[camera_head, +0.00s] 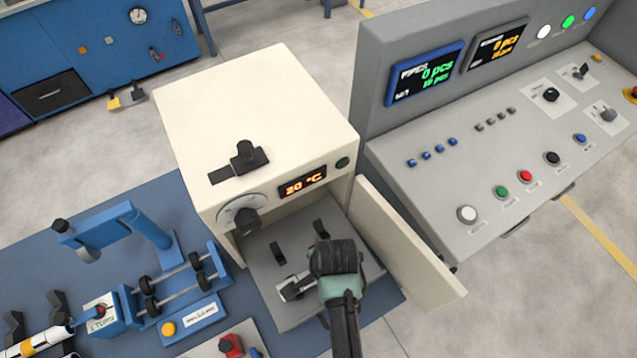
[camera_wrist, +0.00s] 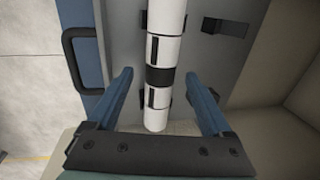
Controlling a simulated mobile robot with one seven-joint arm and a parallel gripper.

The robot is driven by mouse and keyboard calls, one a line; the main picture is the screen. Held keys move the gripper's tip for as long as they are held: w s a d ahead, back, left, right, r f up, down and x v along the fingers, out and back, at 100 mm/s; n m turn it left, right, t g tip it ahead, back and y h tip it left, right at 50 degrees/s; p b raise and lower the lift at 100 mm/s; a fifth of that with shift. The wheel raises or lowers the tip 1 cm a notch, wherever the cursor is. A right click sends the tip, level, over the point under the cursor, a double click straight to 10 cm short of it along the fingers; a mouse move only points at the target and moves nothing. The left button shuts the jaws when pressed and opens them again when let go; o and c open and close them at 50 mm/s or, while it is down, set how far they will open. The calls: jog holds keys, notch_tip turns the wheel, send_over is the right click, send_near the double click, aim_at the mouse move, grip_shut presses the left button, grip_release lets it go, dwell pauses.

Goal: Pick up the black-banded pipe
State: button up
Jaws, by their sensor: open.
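The black-banded pipe (camera_wrist: 165,48) is white with a black band around it and dark marks. In the wrist view it runs from the top edge down between my two fingers. My gripper (camera_wrist: 158,78) is open, with one blue finger on each side of the pipe and a visible gap to each. In the head view my gripper (camera_head: 335,262) is at the front opening of the cream oven (camera_head: 265,125), above its grey tray (camera_head: 265,262). There my gripper and arm hide most of the pipe.
The oven door (camera_head: 408,235) stands open just right of my arm. Dark brackets (camera_head: 279,253) rise from the tray. A blue roller fixture (camera_head: 165,285) and an orange-banded pipe (camera_head: 38,340) are at the left. A grey control console (camera_head: 500,150) stands at the right.

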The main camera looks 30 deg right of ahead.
jog(key=shift+w+f, duration=0.2)
jog(key=shift+f, duration=0.55)
grip_shut()
